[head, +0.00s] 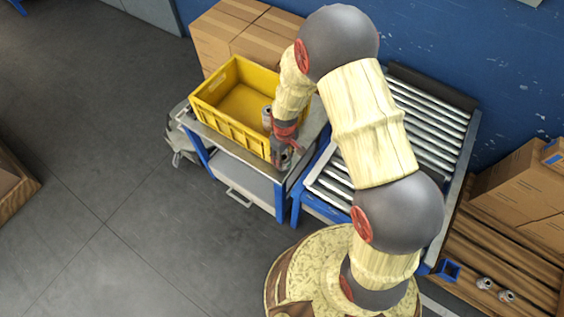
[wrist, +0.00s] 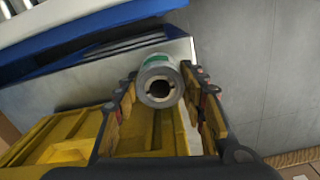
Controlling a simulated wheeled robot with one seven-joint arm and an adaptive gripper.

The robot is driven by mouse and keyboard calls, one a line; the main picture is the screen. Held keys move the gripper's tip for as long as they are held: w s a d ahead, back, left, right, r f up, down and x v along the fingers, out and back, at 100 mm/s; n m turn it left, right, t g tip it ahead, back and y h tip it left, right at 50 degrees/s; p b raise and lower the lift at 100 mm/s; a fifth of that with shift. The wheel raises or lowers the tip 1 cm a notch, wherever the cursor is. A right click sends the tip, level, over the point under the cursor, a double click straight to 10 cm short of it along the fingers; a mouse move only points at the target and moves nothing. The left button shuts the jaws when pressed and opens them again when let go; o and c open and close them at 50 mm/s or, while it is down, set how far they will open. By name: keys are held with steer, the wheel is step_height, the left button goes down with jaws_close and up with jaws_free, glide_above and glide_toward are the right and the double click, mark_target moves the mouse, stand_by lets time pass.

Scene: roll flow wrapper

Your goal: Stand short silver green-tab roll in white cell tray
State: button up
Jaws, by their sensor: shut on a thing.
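My gripper (wrist: 160,100) is shut on a short silver roll with a green tab (wrist: 157,62), and the roll's open core end faces the wrist camera. In the head view my gripper (head: 284,152) is low at the right end of the yellow crate, above the edge of the blue-legged cart. The held roll is small and partly hidden there. I cannot make out a white cell tray in either view.
A yellow crate (head: 229,122) stands on the cart (head: 240,168), with cardboard boxes (head: 235,35) behind. A roller conveyor (head: 430,117) is to the right. Two silver rolls (head: 485,283) and a blue square frame (head: 449,270) are at lower right.

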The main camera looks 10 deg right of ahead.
steer(key=shift+w+a+f, duration=0.2)
steer(key=shift+w+f, duration=0.1)
steer(key=shift+f, duration=0.2)
steer(key=shift+w+f+b, duration=0.1)
steer(key=shift+f+b, duration=0.7)
steer(key=shift+f, duration=0.75)
steer(key=shift+f, duration=0.3)
